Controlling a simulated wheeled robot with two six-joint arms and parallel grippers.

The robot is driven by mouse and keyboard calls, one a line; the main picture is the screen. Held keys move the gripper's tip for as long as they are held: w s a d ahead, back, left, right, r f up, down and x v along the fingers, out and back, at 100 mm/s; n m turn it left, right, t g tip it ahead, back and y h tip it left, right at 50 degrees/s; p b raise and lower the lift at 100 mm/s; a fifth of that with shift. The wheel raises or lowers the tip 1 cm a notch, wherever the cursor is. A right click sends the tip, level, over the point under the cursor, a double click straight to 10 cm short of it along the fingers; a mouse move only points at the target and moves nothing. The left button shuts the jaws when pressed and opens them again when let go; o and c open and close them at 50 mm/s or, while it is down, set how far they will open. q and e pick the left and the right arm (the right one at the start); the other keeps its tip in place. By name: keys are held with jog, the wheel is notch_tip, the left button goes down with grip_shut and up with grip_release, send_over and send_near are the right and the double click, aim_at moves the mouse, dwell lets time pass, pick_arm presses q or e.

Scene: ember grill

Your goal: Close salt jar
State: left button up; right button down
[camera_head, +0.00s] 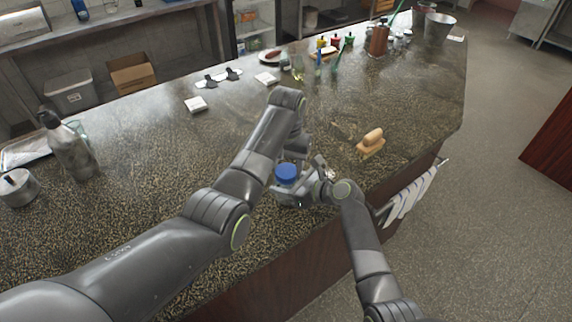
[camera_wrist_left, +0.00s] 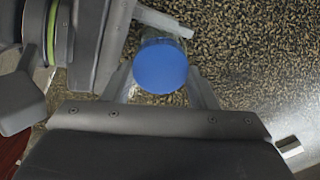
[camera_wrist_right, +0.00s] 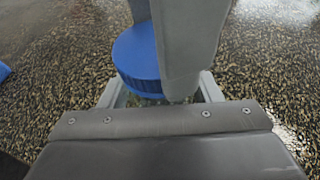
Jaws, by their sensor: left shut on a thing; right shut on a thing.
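The salt jar has a round blue lid (camera_head: 286,173) and stands near the front edge of the counter; the lid also shows in the left wrist view (camera_wrist_left: 160,66) and the right wrist view (camera_wrist_right: 138,60). The lid sits over the clear jar body (camera_wrist_left: 150,97), mostly hidden. My left gripper (camera_wrist_left: 162,75) is shut on the blue lid from above. My right gripper (camera_wrist_right: 155,92) is shut on the jar body below the lid, from the right side. Whether the lid is fully seated cannot be told.
A wooden-handled block (camera_head: 371,142) lies to the right on the counter (camera_head: 200,160). A towel (camera_head: 412,195) hangs on a rail at the front edge. A pump bottle (camera_head: 68,150) and a metal pot (camera_head: 18,188) stand at the left. Small white blocks (camera_head: 196,104) lie farther back.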

pick_arm(q)
jog(key=m, duration=1.4)
jog(key=shift+s+d, duration=0.1)
jog(key=shift+s, duration=0.05)
jog(key=m, duration=0.6)
jog(key=shift+s, duration=0.1)
jog(key=m, duration=0.7)
jog(key=shift+m, duration=0.3)
jog(key=o, duration=0.9)
jog(key=shift+s, duration=0.1)
jog(key=shift+o, duration=0.2)
jog(key=shift+r, duration=2.2)
